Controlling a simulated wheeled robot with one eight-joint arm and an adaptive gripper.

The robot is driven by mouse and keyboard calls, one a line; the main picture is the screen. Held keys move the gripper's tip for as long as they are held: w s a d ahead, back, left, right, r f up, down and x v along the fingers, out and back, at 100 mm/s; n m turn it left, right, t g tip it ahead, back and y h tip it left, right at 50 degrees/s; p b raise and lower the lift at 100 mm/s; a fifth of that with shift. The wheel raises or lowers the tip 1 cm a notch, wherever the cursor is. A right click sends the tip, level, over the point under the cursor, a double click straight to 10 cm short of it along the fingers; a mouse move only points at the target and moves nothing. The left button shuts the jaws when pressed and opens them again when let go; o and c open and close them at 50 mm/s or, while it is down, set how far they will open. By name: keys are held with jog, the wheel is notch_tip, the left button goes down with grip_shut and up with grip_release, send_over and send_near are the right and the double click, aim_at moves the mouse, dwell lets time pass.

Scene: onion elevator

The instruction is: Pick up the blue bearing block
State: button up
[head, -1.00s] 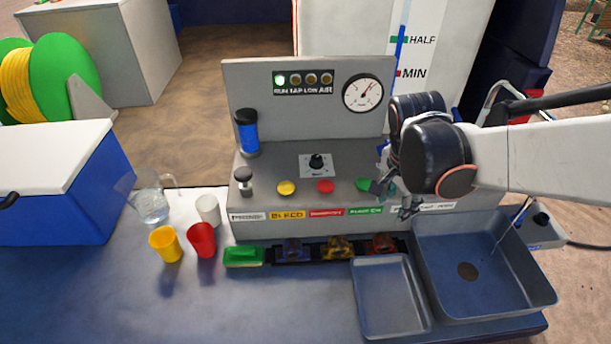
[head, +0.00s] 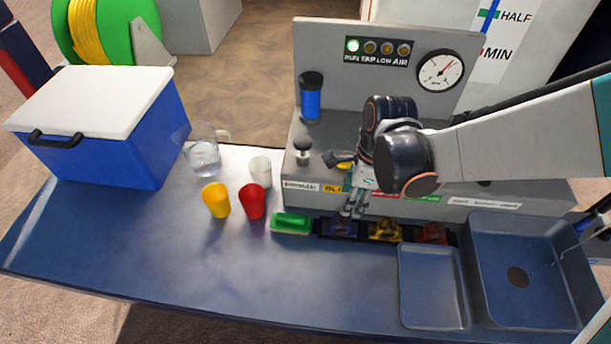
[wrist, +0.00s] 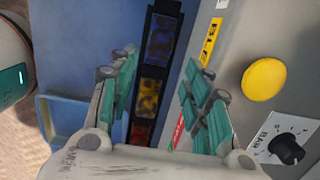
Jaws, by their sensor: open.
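The blue bearing block (head: 341,229) sits at the left end of a black rack (head: 460,239) at the foot of the grey control panel. In the wrist view, the blue block (wrist: 162,42) lies ahead, between and beyond the fingertips. My gripper (head: 353,205) is open and empty, pointing down just above the blue block, partly covering it in the head view. Both teal-padded fingers of my gripper (wrist: 161,62) show apart in the wrist view, with no contact on the block visible.
A yellow block (head: 385,231) and a red block (head: 433,234) share the rack. The control panel (head: 460,135) rises behind; an empty tray (head: 432,290) lies right. Cups stand left; the front table is clear.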

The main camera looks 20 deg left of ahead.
aim_at(343, 218)
jog(key=f+b, duration=0.1)
jog(key=f, duration=0.1)
jog(key=a+f+b, duration=0.1)
jog(key=f+b, duration=0.2)
jog(key=f, duration=0.2)
jog(key=shift+s+a, duration=0.2)
jog(key=shift+s, duration=0.2)
jog(key=shift+w+a+f+b, duration=0.1)
jog(key=shift+f+b, duration=0.85)
jog(key=shift+f, duration=0.35)
jog(key=shift+w+f+b, duration=0.1)
jog(key=shift+f+b, duration=0.85)
jog(key=shift+f, duration=0.35)
grip_shut()
jog(key=shift+r, duration=0.2)
